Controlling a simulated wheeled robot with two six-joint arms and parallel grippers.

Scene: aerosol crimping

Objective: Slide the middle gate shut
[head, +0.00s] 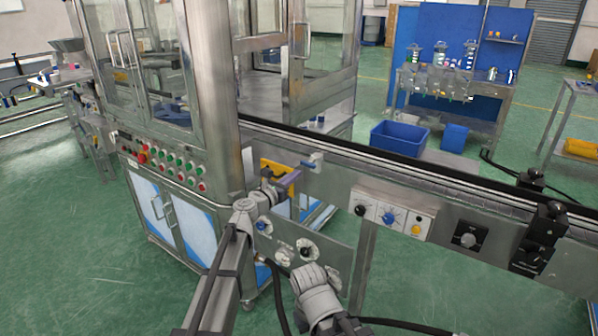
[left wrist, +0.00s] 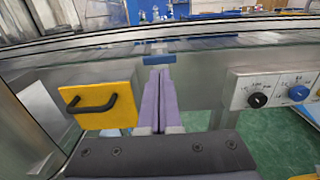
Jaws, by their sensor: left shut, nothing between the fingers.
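A small blue handle (head: 312,161) sits at the near rail of the conveyor, beside the machine's corner post. It also shows in the left wrist view as a blue tab (left wrist: 159,60) just beyond my fingertips. I cannot tell for certain that it belongs to the middle gate, nor how far the gate is open. My left gripper (head: 289,182) has purple fingers that are shut and empty, just below and in front of this tab. In the left wrist view the fingers (left wrist: 160,88) lie side by side, pointing at the rail. I cannot tell whether they touch the tab. My right gripper does not show.
A yellow plate with a black handle (left wrist: 98,104) is left of my fingers. A knob panel (head: 391,216) is on the right. The steel corner post (head: 212,105) stands close on the left. The conveyor belt (head: 400,165) runs right; blue bins (head: 399,139) stand behind it.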

